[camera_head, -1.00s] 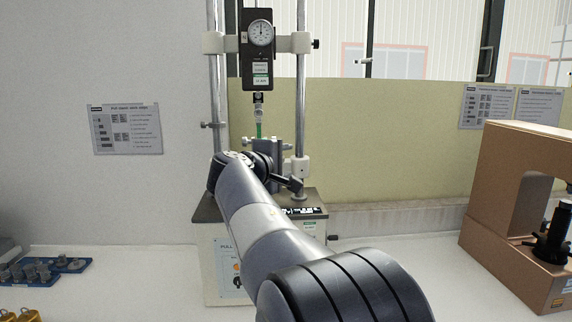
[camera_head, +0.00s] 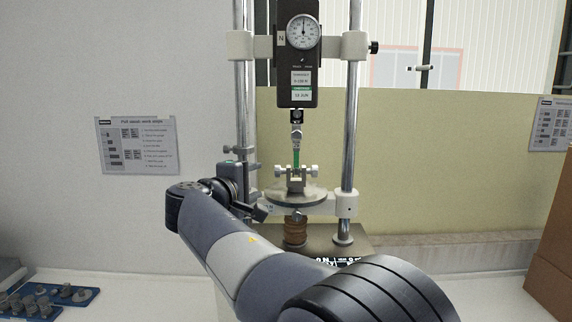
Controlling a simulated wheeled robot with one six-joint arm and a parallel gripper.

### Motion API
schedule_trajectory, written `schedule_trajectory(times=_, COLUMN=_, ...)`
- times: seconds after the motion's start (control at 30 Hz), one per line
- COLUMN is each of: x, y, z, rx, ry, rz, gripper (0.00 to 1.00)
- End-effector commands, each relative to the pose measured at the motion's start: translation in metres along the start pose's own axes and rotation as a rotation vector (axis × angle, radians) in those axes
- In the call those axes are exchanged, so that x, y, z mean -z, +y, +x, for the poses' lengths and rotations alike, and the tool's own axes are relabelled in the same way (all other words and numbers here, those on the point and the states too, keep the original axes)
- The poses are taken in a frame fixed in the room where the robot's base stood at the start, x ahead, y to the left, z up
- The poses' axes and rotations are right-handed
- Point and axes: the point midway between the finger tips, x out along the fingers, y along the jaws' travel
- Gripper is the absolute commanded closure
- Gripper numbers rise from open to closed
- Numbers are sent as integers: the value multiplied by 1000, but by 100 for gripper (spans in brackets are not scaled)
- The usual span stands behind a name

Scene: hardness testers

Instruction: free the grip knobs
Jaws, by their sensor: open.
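The pull tester stands ahead, with two chrome columns and a black force gauge (camera_head: 302,34) on its upper crossbar. A green strip (camera_head: 296,160) runs from the upper clamp (camera_head: 296,134) down to the lower grip. The lower grip has a left knob (camera_head: 279,170) and a right knob (camera_head: 313,171), and sits on a round plate (camera_head: 296,196). My gripper (camera_head: 258,214) is beside the left column, left of and lower than the lower grip. It is open and apart from both knobs; its fingertips are small and partly hidden by my arm.
A blue tray (camera_head: 78,300) with several metal parts lies at the lower left. A poster (camera_head: 137,145) hangs on the left wall. The bench right of the tester is clear.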

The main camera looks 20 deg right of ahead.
Motion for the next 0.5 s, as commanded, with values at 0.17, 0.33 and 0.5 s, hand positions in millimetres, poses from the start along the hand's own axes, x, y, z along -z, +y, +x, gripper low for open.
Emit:
schedule_trajectory(times=0.17, x=2, y=1, z=12, rx=-1, ry=0, rz=-2, gripper=50)
schedule_trajectory(times=0.33, x=1, y=2, z=43, rx=1, ry=-2, rz=-2, gripper=50)
schedule_trajectory(times=0.5, x=1, y=2, z=75, rx=0, ry=-1, rz=-2, gripper=50)
